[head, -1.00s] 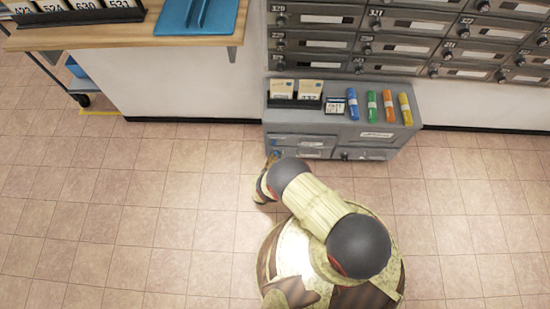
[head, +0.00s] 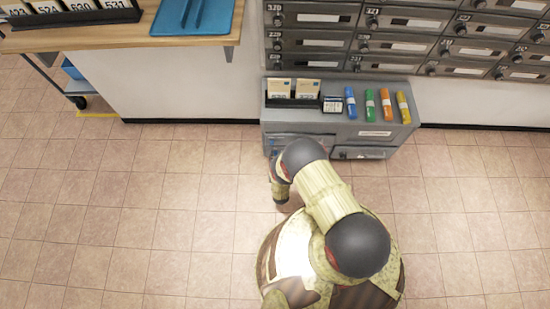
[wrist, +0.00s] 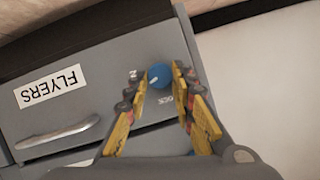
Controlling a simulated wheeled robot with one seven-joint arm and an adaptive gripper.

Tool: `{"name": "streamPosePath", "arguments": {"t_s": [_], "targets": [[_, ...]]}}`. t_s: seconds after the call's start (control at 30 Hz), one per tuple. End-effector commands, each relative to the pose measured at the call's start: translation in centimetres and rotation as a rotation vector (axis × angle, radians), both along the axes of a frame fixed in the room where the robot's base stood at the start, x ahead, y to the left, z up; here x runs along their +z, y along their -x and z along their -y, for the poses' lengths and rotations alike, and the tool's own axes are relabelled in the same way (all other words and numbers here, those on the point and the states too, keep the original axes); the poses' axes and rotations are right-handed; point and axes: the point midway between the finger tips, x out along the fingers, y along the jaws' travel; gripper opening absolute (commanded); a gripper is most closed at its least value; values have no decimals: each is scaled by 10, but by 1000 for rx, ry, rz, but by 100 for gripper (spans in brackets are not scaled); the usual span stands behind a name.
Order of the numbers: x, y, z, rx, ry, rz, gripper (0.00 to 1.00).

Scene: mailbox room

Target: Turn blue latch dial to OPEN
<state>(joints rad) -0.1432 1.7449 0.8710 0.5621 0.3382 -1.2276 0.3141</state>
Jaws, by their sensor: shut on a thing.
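The blue latch dial (wrist: 160,76) is a round knob on the grey front of the cabinet, near the edge of the FLYERS drawer (wrist: 95,88). A short pale mark on it points toward the lower left in the wrist view. My gripper (wrist: 160,80) has its yellow and dark fingers on both sides of the dial and is shut on it. Small white labels sit beside the dial, too small to read. In the head view my arm covers most of the gripper and the dial area.
The low grey cabinet (head: 330,139) carries card holders and blue, green, orange and yellow markers. Mailboxes (head: 400,45) line the wall above. A wooden counter (head: 185,42) stands to the left. The tiled floor (head: 130,210) beside me is clear.

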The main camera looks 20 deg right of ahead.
Motion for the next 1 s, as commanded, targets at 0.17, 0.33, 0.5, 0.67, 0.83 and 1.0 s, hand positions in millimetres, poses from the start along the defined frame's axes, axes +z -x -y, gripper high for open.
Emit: {"name": "streamPosePath", "arguments": {"t_s": [0.17, 0.33, 0.5, 0.67, 0.83, 1.0], "targets": [[-1, 1, 2, -1, -128, 40, 0], [-1, 0, 3, -1, -219, 72, 0], [-2, 1, 4, -2, -276, 90, 0], [-2, 0, 3, -1, -303, 99, 0], [-1, 0, 3, 0, -311, 102, 0], [-1, 0, 3, -1, -311, 102, 0]]}}
